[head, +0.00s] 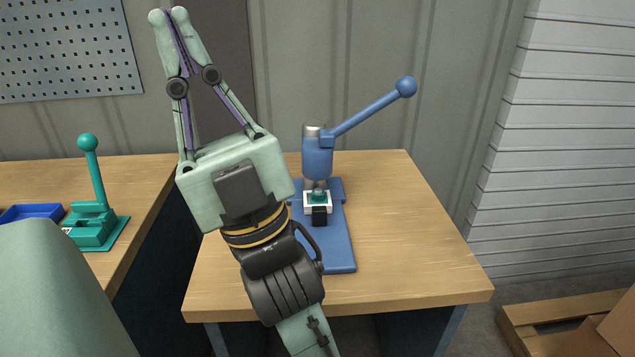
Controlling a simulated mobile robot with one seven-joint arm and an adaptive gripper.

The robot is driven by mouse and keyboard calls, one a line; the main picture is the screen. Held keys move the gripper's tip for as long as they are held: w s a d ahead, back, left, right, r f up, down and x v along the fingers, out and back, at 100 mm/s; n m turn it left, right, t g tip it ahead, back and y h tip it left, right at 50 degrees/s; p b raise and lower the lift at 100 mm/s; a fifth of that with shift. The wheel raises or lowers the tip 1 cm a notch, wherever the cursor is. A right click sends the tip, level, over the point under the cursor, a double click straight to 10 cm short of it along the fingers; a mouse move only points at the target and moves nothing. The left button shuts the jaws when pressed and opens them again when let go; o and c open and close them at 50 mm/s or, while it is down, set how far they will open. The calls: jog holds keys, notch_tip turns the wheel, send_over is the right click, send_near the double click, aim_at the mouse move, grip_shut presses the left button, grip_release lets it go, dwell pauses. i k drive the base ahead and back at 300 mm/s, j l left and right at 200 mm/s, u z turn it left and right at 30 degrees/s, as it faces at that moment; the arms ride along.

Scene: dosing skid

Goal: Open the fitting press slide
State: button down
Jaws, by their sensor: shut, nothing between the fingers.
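The blue fitting press (318,160) stands on the right wooden table, with its ball-ended lever (370,112) raised toward the upper right. At its foot, a white block with a teal part and a dark front piece (319,213) sits under the ram; this looks like the slide, and its exact position is hard to tell. My gripper (167,14) is raised to the left of the press, pointing up, with its fingertips together and empty. My gripper's body and wrist cover the left part of the press base (340,258).
A teal lever device (95,225) and a blue tray (32,212) stand on the left table. A dark gap separates the two tables. The right table (410,230) is clear right of the press. Cardboard boxes (610,325) lie on a pallet at lower right.

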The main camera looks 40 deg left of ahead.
aim_at(319, 212)
jog(key=k+j+u, duration=0.1)
jog(key=u, duration=1)
jog(key=i+j, duration=0.05)
